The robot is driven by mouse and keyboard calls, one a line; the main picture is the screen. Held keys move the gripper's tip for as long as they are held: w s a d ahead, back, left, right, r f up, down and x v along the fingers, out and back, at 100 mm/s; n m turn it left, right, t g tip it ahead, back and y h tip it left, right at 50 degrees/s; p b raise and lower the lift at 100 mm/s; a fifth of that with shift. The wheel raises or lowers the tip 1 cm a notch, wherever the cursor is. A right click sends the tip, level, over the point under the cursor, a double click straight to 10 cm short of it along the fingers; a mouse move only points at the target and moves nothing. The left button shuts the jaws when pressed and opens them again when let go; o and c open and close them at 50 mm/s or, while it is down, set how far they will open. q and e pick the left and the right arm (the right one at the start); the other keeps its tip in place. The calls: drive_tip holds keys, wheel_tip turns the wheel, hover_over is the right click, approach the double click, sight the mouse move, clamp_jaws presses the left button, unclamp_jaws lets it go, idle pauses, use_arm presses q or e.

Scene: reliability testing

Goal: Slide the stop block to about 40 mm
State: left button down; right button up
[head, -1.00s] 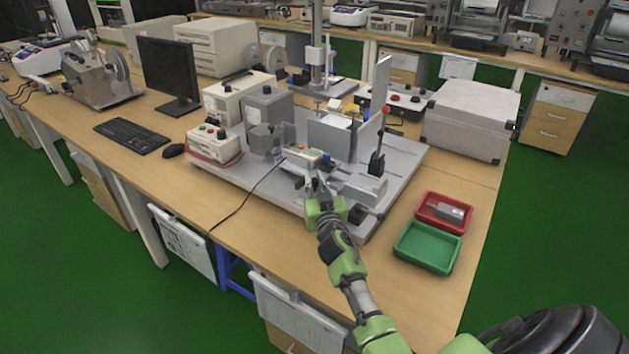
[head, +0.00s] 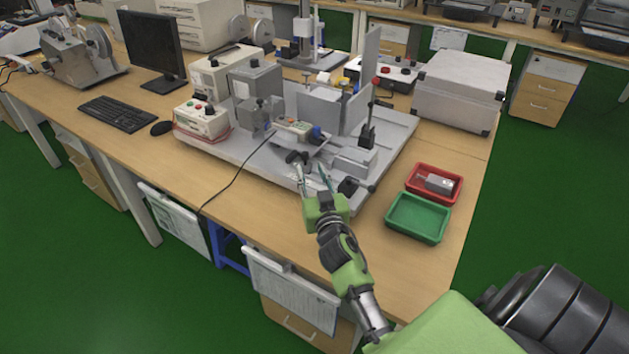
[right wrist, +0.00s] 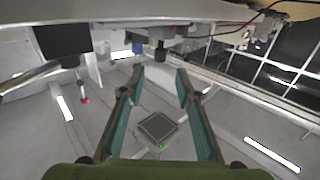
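The test fixture is a grey plate (head: 220,148) on the bench, carrying several blocks and upright panels. A low grey block (head: 353,160) sits at its front right, and a small dark part (head: 297,157) shows near the front edge. I cannot tell for certain which piece is the stop block, and no scale is readable. My right gripper (head: 314,167) is at the plate's front edge, with its fingers spread and nothing between them. In the right wrist view the gripper (right wrist: 154,84) is also open, and a dark knob (right wrist: 160,52) shows beyond the fingertips. My left gripper is out of view.
A red tray (head: 411,185) holding a grey part and an empty green tray (head: 392,222) lie right of the fixture. A control box (head: 201,122) and a keyboard (head: 117,113) are at left.

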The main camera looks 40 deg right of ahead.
drive_tip(key=shift+v, duration=1.55)
